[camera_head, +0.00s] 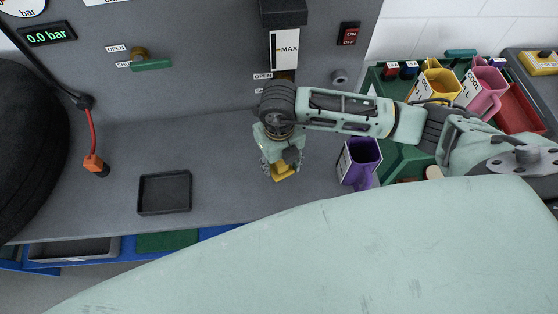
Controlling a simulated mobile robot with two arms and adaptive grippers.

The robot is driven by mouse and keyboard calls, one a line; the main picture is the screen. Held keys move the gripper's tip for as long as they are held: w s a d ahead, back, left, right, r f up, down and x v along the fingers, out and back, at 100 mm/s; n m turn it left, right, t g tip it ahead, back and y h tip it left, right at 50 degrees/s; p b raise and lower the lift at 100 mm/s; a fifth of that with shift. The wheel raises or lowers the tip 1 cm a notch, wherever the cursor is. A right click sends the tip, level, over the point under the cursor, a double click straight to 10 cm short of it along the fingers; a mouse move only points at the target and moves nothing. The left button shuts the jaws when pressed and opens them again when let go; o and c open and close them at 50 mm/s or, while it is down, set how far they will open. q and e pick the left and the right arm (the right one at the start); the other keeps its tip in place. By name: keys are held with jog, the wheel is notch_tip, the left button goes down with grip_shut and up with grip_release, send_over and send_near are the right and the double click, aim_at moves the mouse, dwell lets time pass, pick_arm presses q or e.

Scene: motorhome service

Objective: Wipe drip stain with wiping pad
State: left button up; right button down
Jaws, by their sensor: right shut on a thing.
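My right gripper (281,162) reaches in from the right and points down at the grey worktop. It is shut on a small yellow wiping pad (283,172), which shows just below the fingertips. The pad is at or close above the worktop surface; I cannot tell whether it touches. No drip stain shows; the gripper and pad may cover it. My left gripper is not in view.
A purple jug (362,160) stands close to the right of my gripper. A shallow black tray (164,192) lies to the left on the grey worktop (220,165). Yellow (437,87) and pink (484,92) jugs stand at the right. An orange-tipped red hose (95,163) hangs left.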

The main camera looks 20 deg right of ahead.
jog(key=shift+r+p, duration=0.9)
jog(key=shift+r, duration=0.6)
